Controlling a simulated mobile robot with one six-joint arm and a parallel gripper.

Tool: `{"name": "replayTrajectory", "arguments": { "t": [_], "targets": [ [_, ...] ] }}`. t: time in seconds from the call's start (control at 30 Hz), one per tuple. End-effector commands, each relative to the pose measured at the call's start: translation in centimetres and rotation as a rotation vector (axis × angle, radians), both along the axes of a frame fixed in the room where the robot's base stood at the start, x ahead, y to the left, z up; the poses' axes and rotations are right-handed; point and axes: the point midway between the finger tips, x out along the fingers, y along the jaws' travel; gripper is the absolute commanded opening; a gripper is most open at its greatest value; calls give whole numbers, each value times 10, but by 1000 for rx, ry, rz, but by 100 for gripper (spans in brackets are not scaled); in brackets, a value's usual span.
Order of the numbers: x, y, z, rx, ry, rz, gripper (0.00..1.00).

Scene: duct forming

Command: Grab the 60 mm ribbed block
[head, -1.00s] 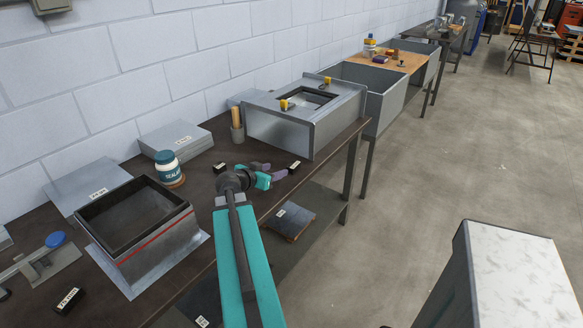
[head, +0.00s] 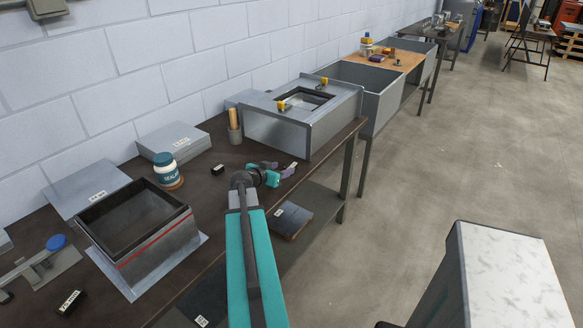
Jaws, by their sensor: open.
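Several small black blocks with white labels lie on the dark workbench (head: 225,205). One black block (head: 292,166) is at my gripper, partly hidden by a finger. Another black block (head: 218,169) lies to the left of the gripper, and a third black block (head: 70,302) lies at the front left. The labels are too small to read, so I cannot tell which block is the 60 mm ribbed one. My gripper (head: 280,169) is open, low over the bench near its front edge. I cannot tell whether its fingers touch the block.
An open metal duct box (head: 160,245) with a red line stands at the left. A sealant jar (head: 165,168) and a cup with a wooden handle (head: 235,133) stand behind. A larger duct (head: 285,128) with yellow clamps stands beyond the gripper. The bench edge runs close to my arm.

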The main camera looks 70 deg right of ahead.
Motion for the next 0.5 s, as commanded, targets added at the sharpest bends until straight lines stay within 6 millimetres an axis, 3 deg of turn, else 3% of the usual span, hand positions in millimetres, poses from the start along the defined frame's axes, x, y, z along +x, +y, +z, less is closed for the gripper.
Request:
{"name": "replayTrajectory", "arguments": {
  "t": [0.2,0.5],
  "targets": [
    [-3,-14,-6,1,-1,-1,50],
    [-4,-14,-7,1,-1,-1,50]
  ]
}}
